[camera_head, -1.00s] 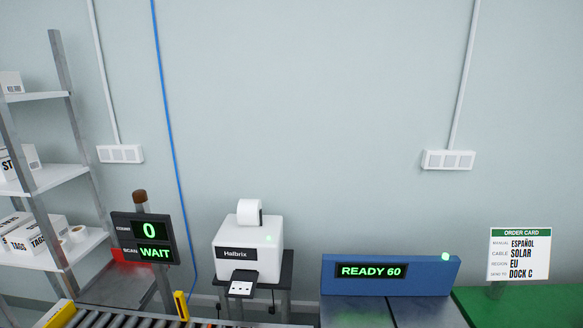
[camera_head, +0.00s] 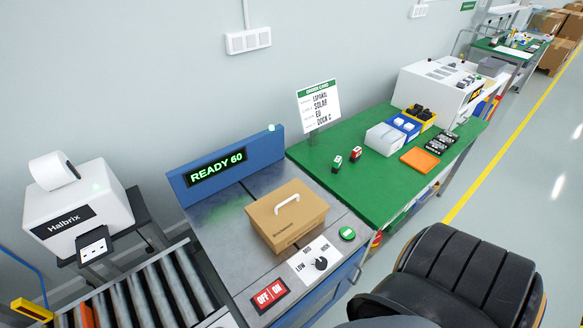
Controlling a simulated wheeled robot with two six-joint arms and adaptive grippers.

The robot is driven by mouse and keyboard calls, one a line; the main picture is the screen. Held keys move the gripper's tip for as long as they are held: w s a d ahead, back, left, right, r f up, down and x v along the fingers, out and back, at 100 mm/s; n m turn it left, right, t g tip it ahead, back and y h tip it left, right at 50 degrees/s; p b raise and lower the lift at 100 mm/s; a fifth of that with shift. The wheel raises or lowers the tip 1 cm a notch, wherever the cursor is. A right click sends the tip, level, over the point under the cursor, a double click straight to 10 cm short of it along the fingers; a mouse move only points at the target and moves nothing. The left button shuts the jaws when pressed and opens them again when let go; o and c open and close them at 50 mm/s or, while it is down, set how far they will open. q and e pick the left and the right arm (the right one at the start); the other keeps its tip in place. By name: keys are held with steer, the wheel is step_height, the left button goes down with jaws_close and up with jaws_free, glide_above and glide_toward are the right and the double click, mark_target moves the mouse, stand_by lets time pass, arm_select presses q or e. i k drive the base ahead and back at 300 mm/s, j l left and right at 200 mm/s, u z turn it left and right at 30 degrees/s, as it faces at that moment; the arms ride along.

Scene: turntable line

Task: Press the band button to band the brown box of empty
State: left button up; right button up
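The brown box (camera_head: 278,222) sits closed on the grey metal top of the banding station (camera_head: 225,215), with a white handle on its lid. The station's blue back panel (camera_head: 180,192) carries a display (camera_head: 216,171) reading READY 60. A green button (camera_head: 347,233) is on the front right of the station, to the right of the box. A dial (camera_head: 320,263) marked LOW, MID and HIGH and a red OFF/ON switch (camera_head: 270,295) lie along the front edge. Neither of my grippers is in view.
A roller conveyor (camera_head: 150,290) meets the station on the left, below a white Halbrix printer (camera_head: 80,205). A green table (camera_head: 330,195) on the right holds bins, small items and an order card (camera_head: 318,105). A black chair (camera_head: 460,275) stands at the lower right.

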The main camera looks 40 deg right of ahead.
mark_target(347, 232)
steer(key=z, duration=1.25)
